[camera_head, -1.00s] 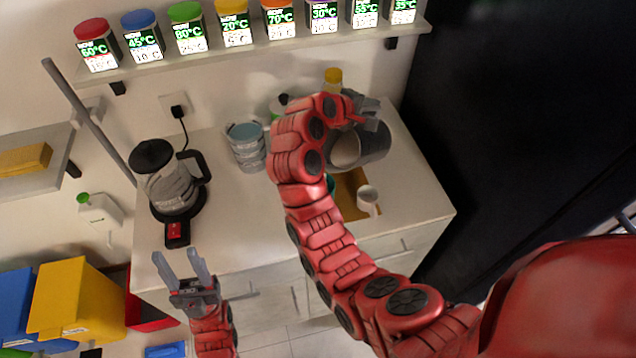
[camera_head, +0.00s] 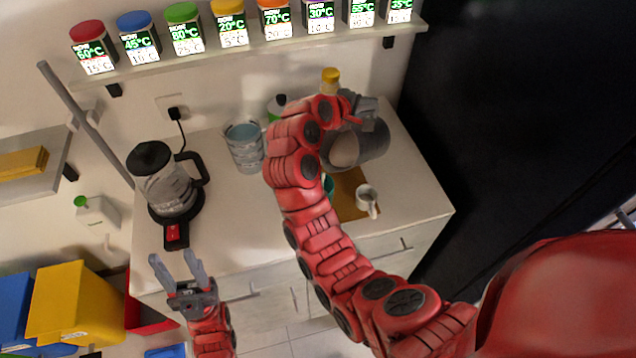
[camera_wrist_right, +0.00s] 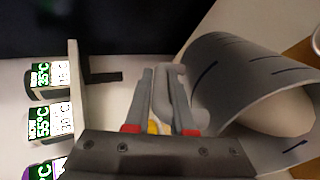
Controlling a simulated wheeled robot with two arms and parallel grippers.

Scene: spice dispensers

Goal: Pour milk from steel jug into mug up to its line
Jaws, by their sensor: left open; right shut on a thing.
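The grey steel jug (camera_head: 374,143) is held above the back right of the counter, tilted with its mouth toward the lower left. Pale milk (camera_head: 344,151) shows inside it. My right gripper (camera_head: 352,106) is shut on the jug's handle, which also shows between the fingers in the right wrist view (camera_wrist_right: 166,98). A white mug (camera_head: 364,194) stands upright on a brown board (camera_head: 347,207), below and in front of the jug, apart from it. The mug's line and inside level are too small to tell. My left gripper (camera_head: 172,258) is open and empty by the counter's front left edge.
A glass kettle (camera_head: 168,190) stands on its base at the left. Stacked glass cups (camera_head: 245,147) stand at the middle back. A teal thing (camera_head: 328,185) is mostly hidden by my right arm. Spice dispensers line the shelf (camera_head: 290,45) above. The counter's middle front is clear.

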